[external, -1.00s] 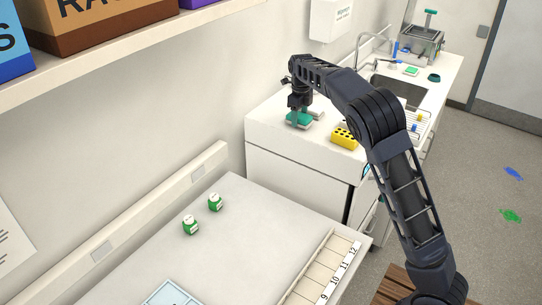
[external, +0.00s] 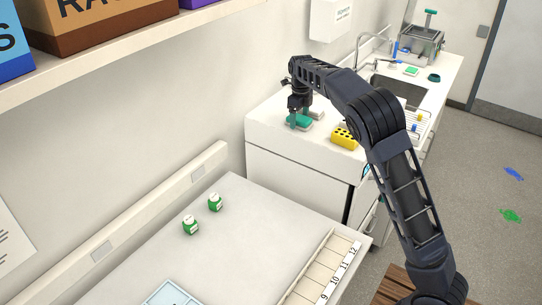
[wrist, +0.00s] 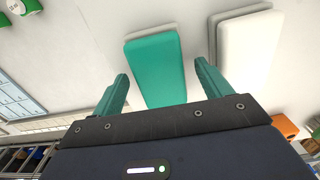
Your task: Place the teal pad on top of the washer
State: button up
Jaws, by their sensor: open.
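The teal pad (external: 299,122) lies flat on the white top of what looks like the washer (external: 290,165), near its back left. In the wrist view the teal pad (wrist: 155,65) is a rounded slab extending ahead from between the fingers. My gripper (external: 301,112) is just above the pad in the external view. In the wrist view my gripper (wrist: 162,76) is open, with one teal finger on each side of the pad and gaps to both. The pad's near end is hidden behind the gripper body.
A white-grey pad (wrist: 247,48) lies just right of the right finger. A yellow block with holes (external: 344,138) stands to the right. Two green-and-white jars (external: 215,202) stand on the front bench, which has clear room. A sink (external: 398,92) lies farther back.

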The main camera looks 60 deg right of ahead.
aim_at(300, 117)
notch_tip(300, 117, up, 11)
jog(key=s+a+r+n+t+y, duration=0.1)
jog(key=s+a+r+n+t, duration=0.15)
jog(key=s+a+n, duration=1.7)
jog(key=s+a, duration=0.3)
jog(key=s, duration=0.1)
jog(key=s+a+f+n, duration=0.3)
jog(key=s+a+n, duration=0.1)
jog(key=s, duration=0.3)
jog(key=s+a+f+n+t, duration=0.1)
jog(key=s+a+f+n, duration=0.3)
jog(key=s+a+n, duration=0.1)
jog(key=s+a+f+n+t+h, duration=0.1)
jog(key=s+a+f+n, duration=0.3)
jog(key=s+n, duration=0.3)
jog(key=shift+s+a, duration=0.3)
jog(key=shift+s, duration=0.5)
jog(key=shift+n, duration=0.25)
